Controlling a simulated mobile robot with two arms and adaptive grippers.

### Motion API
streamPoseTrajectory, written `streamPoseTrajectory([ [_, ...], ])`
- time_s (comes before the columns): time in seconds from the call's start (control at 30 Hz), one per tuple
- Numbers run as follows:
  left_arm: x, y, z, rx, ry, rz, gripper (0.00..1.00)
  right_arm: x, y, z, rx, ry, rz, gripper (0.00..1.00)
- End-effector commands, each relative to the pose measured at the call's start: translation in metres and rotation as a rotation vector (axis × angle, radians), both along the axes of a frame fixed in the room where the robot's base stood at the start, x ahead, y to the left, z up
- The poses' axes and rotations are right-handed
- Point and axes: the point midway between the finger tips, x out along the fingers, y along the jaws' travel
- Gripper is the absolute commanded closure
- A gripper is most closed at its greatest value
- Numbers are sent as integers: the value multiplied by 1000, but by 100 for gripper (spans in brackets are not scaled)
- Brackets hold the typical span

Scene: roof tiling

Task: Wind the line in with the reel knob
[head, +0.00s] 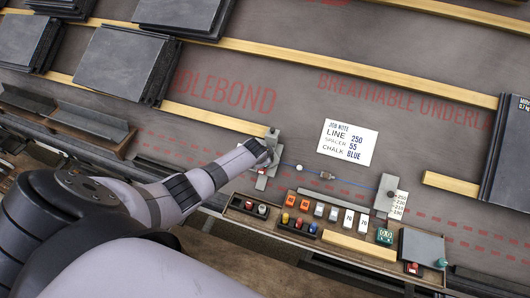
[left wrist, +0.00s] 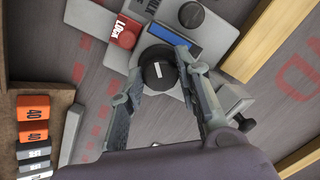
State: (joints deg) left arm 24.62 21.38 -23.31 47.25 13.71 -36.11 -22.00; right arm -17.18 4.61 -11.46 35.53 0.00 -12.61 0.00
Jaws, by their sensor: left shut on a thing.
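The reel knob (left wrist: 158,74), black with a white mark, sits between the fingers of my left gripper (left wrist: 160,90) in the left wrist view. The gripper is shut on it. In the head view my left gripper (head: 262,152) reaches down over the grey reel unit (head: 262,180), and the knob is hidden. A red LOCK button (left wrist: 124,32), a blue panel (left wrist: 174,38) and another dark knob (left wrist: 191,14) are beside it. My right gripper is not in view.
A tray of coloured blocks (head: 304,205) lies below the line. A white job note (head: 347,143) lies above it. Wooden battens (head: 330,68) and stacks of dark slates (head: 117,62) lie farther up. The grey underlay around the note is clear.

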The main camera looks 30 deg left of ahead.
Motion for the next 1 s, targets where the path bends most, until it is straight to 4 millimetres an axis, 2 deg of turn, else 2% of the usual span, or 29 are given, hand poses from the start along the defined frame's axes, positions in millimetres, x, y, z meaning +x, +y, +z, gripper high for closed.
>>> streamPoseTrajectory([
  [0.3,-2,0,-2,0,4,1,97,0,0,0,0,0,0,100],
  [0.33,-2,0,-2,0,4,1,67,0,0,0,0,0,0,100],
  [0.6,-1,0,-1,0,2,1,49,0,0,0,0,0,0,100],
  [1.0,-1,0,2,0,-2,1,49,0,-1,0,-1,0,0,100],
])
